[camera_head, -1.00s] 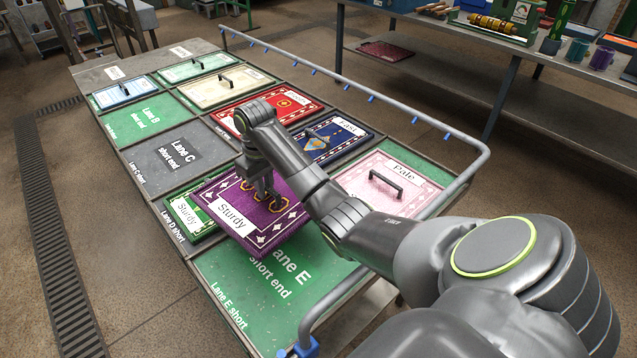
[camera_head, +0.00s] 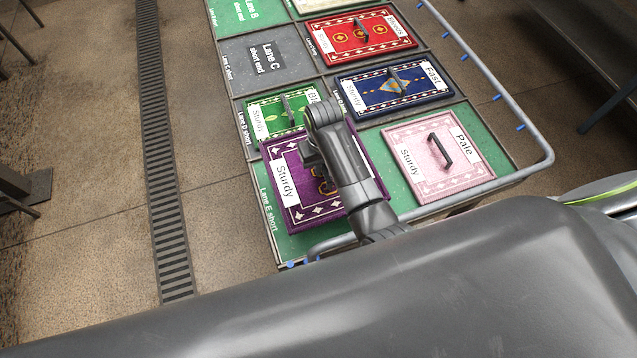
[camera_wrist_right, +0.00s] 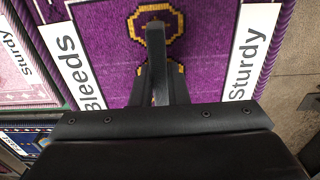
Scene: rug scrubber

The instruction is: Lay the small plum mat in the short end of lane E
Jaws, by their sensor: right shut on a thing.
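The small plum mat (camera_head: 293,208) has a white "Sturdy" label, a patterned border and a yellow motif. My right gripper (camera_head: 318,165) is shut on it near its middle, partly hiding it. In the right wrist view the mat (camera_wrist_right: 205,60) fills most of the picture, with "Bleeds" and "Sturdy" labels at opposite ends. It lies over the green short end of lane E (camera_head: 292,246), covering most of it. I cannot tell whether it touches the table. The left gripper is out of view.
A pink mat (camera_head: 415,180) lies in lane E's other end. A green mat (camera_head: 272,120) in lane D's short end borders the plum mat, with a blue mat (camera_head: 375,95) beyond. A grey rail (camera_head: 548,150) runs around the table's right and near edges.

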